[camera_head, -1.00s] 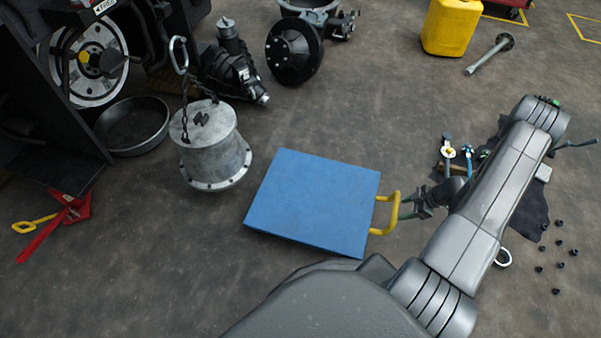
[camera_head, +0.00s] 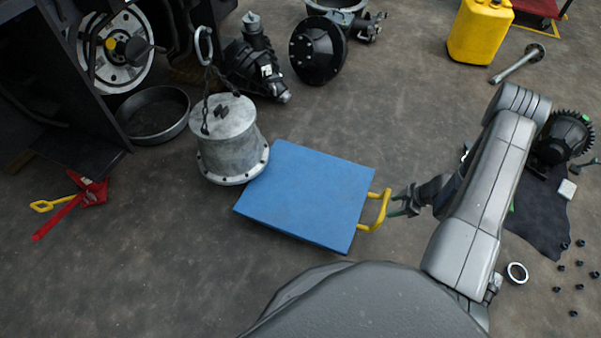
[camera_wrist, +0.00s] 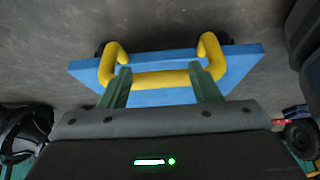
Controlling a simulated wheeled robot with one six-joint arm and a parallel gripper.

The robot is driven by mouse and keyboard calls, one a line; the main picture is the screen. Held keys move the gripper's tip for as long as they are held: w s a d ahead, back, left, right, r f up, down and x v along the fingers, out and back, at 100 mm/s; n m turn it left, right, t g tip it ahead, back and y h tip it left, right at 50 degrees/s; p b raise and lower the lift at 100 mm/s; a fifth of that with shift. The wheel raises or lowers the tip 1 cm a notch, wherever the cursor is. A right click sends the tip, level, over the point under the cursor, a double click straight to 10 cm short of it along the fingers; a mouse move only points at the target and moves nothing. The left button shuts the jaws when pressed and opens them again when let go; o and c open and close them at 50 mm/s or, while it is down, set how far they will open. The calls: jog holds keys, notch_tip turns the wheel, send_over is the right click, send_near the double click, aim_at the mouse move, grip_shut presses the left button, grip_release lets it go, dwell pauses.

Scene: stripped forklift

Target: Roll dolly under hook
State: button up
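The dolly, a flat blue platform (camera_head: 308,198) with a yellow handle (camera_head: 383,210) on its right, stands on the floor. Its upper-left corner meets the picture outline of a grey metal drum (camera_head: 228,145); I cannot tell whether they touch. A chain (camera_head: 207,85) with a metal link or hook (camera_head: 203,44) at its upper end rises above the drum's lid. My gripper (camera_head: 399,201) is just right of the handle. In the wrist view, its two green fingers (camera_wrist: 161,85) are spread apart, with tips at the yellow crossbar (camera_wrist: 153,79), not closed on it.
A dark round pan (camera_head: 155,115) lies left of the drum, below the forklift's hub (camera_head: 122,50). A red tool with a yellow handle (camera_head: 75,203) lies at left. Black machine parts (camera_head: 318,50) stand behind. Several small nuts (camera_head: 578,270) lie at right. Floor below the dolly's left is clear.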

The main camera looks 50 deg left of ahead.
jog(key=s+a, duration=0.3)
jog(key=a, duration=0.2)
jog(key=s+a+b, duration=0.1)
jog(key=s+a, duration=0.2)
jog(key=a, duration=0.2)
jog(key=s+a, duration=0.3)
jog(key=a, duration=0.2)
jog(key=shift+a, duration=0.25)
jog(key=shift+s+a, duration=1.35)
jog(key=shift+a, duration=0.95)
jog(key=shift+s+a, duration=1.35)
jog(key=shift+a, duration=0.9)
jog(key=shift+s+a, duration=1.35)
jog(key=shift+a, duration=0.95)
jog(key=w+d, duration=0.1)
jog(key=d, duration=0.1)
jog(key=w+d, duration=0.1)
jog(key=d, duration=0.1)
jog(key=w+d, duration=0.2)
jog(key=d, duration=0.1)
jog(key=shift+r+p, duration=0.25)
jog(key=shift+p, duration=0.15)
notch_tip(320, 180, up, 9)
jog(key=p, duration=0.7)
jog(key=shift+f, duration=0.2)
